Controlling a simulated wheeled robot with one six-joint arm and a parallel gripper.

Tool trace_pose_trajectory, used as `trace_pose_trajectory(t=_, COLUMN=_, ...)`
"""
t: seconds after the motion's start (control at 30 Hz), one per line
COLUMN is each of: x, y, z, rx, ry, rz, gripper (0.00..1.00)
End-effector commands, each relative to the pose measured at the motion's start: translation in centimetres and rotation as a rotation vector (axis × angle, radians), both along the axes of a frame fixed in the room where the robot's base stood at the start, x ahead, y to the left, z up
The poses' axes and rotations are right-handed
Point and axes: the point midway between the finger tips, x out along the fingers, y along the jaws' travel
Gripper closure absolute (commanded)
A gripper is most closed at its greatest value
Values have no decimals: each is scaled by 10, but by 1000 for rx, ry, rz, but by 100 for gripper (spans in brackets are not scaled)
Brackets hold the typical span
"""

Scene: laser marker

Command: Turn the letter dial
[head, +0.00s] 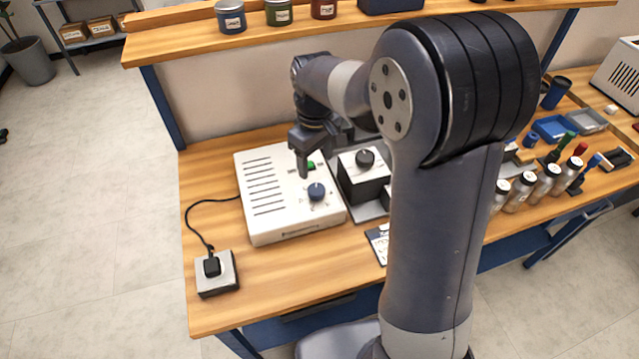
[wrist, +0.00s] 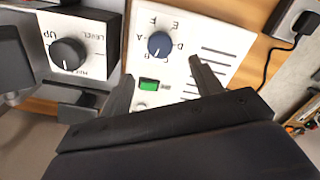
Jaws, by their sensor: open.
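The letter dial is a dark blue round knob (head: 316,191) on top of a white control box (head: 275,222). In the wrist view the blue knob (wrist: 160,44) has letters printed around it, among them A, B, C, D, E and F. My gripper (head: 303,168) is above the box, just behind and left of the knob in the head view. In the wrist view my gripper (wrist: 160,75) has its two fingers apart with nothing between them. The knob is beyond the fingertips. I cannot tell the exact gap between them.
A green switch (wrist: 149,85) is beside the dial. A black knob (head: 365,158) marked LEVEL and UP in the wrist view sits on a neighbouring unit. A black cable (head: 188,222) runs to a plug block (head: 217,274). Bottles (head: 521,190) stand right of my arm.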

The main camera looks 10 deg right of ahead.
Motion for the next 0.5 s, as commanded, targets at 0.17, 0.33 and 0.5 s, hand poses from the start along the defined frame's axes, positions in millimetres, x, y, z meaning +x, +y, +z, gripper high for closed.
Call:
trace_pose_trajectory(t=0.17, x=-2, y=-1, z=-33, rx=-2, ry=6, rz=-2, gripper=39)
trace_pose_trajectory(t=0.33, x=-2, y=-1, z=-65, rx=-1, ry=6, rz=-2, gripper=39)
trace_pose_trajectory(t=0.5, x=-1, y=-1, z=-86, rx=0, ry=3, rz=-3, gripper=39)
